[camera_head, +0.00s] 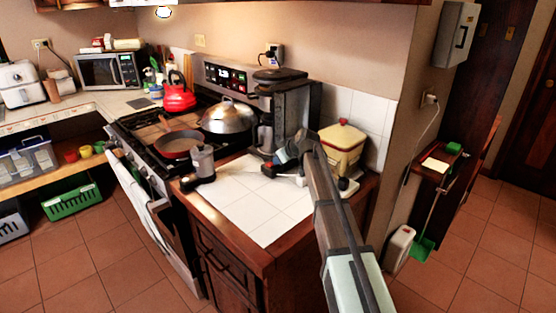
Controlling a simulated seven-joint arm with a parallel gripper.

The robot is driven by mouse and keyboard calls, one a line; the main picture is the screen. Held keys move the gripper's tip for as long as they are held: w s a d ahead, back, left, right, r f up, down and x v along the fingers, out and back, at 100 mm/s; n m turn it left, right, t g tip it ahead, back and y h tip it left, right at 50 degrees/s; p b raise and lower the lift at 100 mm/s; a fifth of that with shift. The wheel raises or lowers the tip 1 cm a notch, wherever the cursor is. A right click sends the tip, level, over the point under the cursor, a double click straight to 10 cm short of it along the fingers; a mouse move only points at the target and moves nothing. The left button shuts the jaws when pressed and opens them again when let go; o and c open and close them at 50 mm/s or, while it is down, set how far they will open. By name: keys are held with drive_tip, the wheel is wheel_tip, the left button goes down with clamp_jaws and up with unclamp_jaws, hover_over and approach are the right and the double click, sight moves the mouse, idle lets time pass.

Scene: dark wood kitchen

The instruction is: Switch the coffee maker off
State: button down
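The coffee maker (290,110) is a tall dark machine standing upright at the back of the white-tiled counter, next to the stove. A silvery carafe shows at its lower left side. My arm reaches in from the lower right, and my gripper (280,168) is low in front of the coffee maker's base, close above the counter. The gripper is small and partly hidden by my arm, so I cannot tell whether its fingers are apart or whether it touches the machine. The machine's switch cannot be made out.
A cream and red canister (342,150) stands right of the coffee maker, close to my arm. A grey and black appliance (203,163) stands at the counter's left edge. The stove holds a red pan (179,145), a lidded pan (228,117) and a red kettle (179,92). The front tiles are clear.

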drive_tip(key=shift+s+a+f, duration=0.1)
drive_tip(key=shift+s+f, duration=0.1)
drive_tip(key=shift+f, duration=0.25)
drive_tip(key=shift+s+a, duration=0.1)
drive_tip(key=shift+s+a+r, duration=0.15)
drive_tip(key=shift+s+a, duration=0.25)
drive_tip(key=shift+a, duration=0.1)
drive_tip(key=shift+w, duration=0.1)
drive_tip(key=shift+r, duration=0.1)
drive_tip(key=shift+w+a+r, duration=0.1)
drive_tip(key=shift+r, duration=0.4)
drive_tip(key=r, duration=0.2)
drive_tip(key=shift+s+r, duration=0.2)
drive_tip(key=shift+r, duration=0.1)
drive_tip(key=v, duration=1)
drive_tip(key=shift+r, duration=0.35)
